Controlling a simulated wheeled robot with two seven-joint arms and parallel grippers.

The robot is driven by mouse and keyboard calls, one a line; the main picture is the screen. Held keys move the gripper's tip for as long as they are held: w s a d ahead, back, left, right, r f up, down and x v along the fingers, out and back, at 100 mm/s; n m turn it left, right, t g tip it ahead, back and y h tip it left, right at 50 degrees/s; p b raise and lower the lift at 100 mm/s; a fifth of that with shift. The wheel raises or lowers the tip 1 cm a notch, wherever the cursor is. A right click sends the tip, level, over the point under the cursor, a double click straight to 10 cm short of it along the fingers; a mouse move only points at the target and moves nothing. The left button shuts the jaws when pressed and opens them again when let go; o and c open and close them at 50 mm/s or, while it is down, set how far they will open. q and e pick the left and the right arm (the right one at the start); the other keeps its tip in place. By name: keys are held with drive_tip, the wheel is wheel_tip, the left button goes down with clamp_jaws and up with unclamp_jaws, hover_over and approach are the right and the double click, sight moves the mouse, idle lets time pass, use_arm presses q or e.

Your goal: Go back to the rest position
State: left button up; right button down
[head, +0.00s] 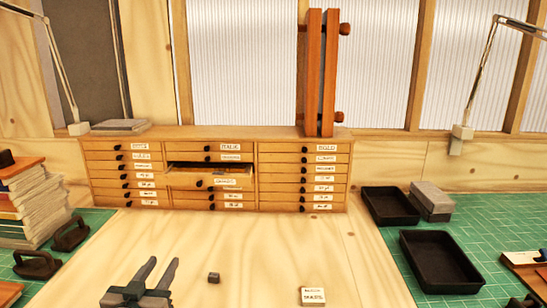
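My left gripper (163,262) is at the lower left of the head view, above the pale wooden board. Its two fingers are spread apart with nothing between them. My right gripper does not show. A small dark cube (213,278) lies on the board just right of the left gripper, apart from it. A small cream labelled block (313,296) lies further right on the board. At the back stands a wooden cabinet (290,158) of labelled drawers with dark knobs. One drawer (208,180) in its middle column is pulled partly out; its contents are hard to make out.
Two black trays (440,262) (390,206) and a grey block (432,200) sit on the green mat at right. A book stack (30,205) and dark-handled tools (70,235) are at left. A wooden clamp (320,75) stands on the cabinet. The middle of the board is mostly clear.

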use_arm(q)
drive_tip(key=s+d+f+g, duration=0.1)
drive_tip(key=s+f+g, duration=0.1)
drive_tip(key=s+f, duration=0.4)
drive_tip(key=s+f+g, duration=0.2)
drive_tip(key=s+f, duration=0.1)
drive_tip(key=f, duration=0.6)
drive_tip(key=s+d+f+m+g, duration=0.1)
drive_tip(key=s+f+g, duration=0.55)
drive_tip(key=s, duration=0.85)
drive_tip(key=s+d+f+m+g, duration=0.1)
drive_tip(key=s+d+f+g, duration=0.15)
drive_tip(key=s+f, duration=0.95)
wheel_tip(320, 180, down, 25)
drive_tip(key=s+g, duration=0.1)
drive_tip(key=s, duration=0.2)
drive_tip(key=s+a+f+g, duration=0.1)
drive_tip(key=s+a+f, duration=0.1)
drive_tip(key=s+f, duration=0.7)
drive_tip(key=s+a+f, duration=0.1)
drive_tip(key=s+f, duration=0.8)
drive_tip(key=f, duration=0.1)
drive_tip(key=shift+s+a+g, duration=0.2)
drive_tip(key=shift+a+g, duration=0.2)
